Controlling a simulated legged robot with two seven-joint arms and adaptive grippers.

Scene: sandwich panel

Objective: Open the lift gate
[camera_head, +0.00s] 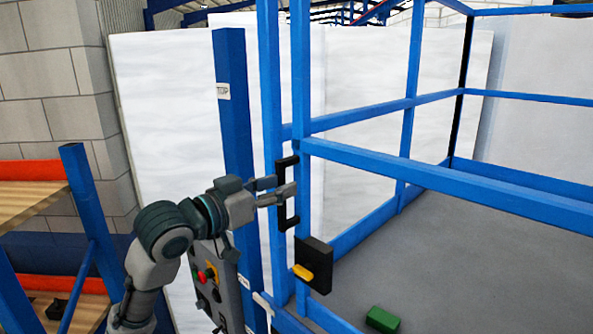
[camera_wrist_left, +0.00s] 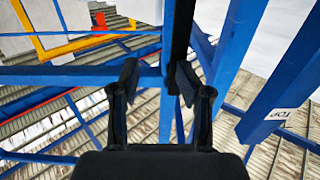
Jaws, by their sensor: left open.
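The lift gate is a blue frame (camera_head: 440,178) of square tubes. A black C-shaped handle (camera_head: 281,214) is fixed upright on its post. Below it is a black latch box (camera_head: 318,256) with a yellow lever (camera_head: 303,272). My left gripper (camera_head: 286,188) is open at the handle, its fingers pointing right and covering the handle's middle. In the left wrist view the open fingers (camera_wrist_left: 158,82) show with a dark upright bar (camera_wrist_left: 181,40), apparently the handle, close to the right finger. I cannot tell whether they touch. My right gripper is not in view.
A blue post (camera_head: 235,140) labelled TOP stands left of the gate. A control box (camera_head: 216,285) with a red button is below my left forearm. An orange-edged shelf rack (camera_head: 75,180) is at left. A green block (camera_head: 382,319) lies on the grey platform floor (camera_head: 470,245).

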